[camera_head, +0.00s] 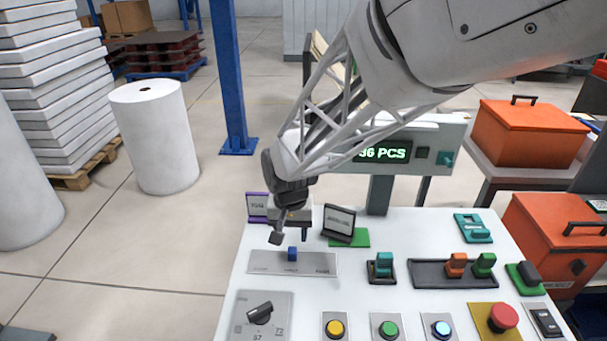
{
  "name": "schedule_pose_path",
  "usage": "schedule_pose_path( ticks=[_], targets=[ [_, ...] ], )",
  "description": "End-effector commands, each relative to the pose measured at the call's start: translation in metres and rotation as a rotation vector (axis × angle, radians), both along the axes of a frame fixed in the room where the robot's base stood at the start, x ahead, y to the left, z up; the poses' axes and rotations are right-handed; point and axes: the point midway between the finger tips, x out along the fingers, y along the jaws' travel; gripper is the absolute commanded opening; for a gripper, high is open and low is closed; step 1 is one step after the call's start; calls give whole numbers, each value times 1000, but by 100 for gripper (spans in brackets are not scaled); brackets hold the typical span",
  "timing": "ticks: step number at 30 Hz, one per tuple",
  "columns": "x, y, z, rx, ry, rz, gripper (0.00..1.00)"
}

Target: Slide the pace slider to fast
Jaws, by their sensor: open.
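A slider with a small blue knob (292,254) stands near the middle of a grey plate (262,264) at the back left of the white control panel. The plate's labels are too small to read, so I cannot tell which end is fast. My gripper (290,235) is open just above and behind the blue knob, one finger to each side of it in the picture. Nothing shows between the fingers, and I cannot tell whether they touch the knob.
Behind the gripper are a purple-edged sign (257,206) and a dark sign (339,220). A dark rotary knob (260,313) sits in front of the slider plate. Teal switches (380,265), a yellow button (335,328) and a red button (503,316) lie to the right.

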Motion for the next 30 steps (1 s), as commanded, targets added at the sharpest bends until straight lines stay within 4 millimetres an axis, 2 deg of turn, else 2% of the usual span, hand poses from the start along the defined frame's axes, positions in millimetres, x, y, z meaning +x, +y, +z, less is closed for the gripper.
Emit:
schedule_pose_path(
  ticks=[18, 30],
  targets=[
    [0, 0, -64, -1, 2, 0, 49],
    [0, 0, -71, 0, 1, 0, 49]
  ],
)
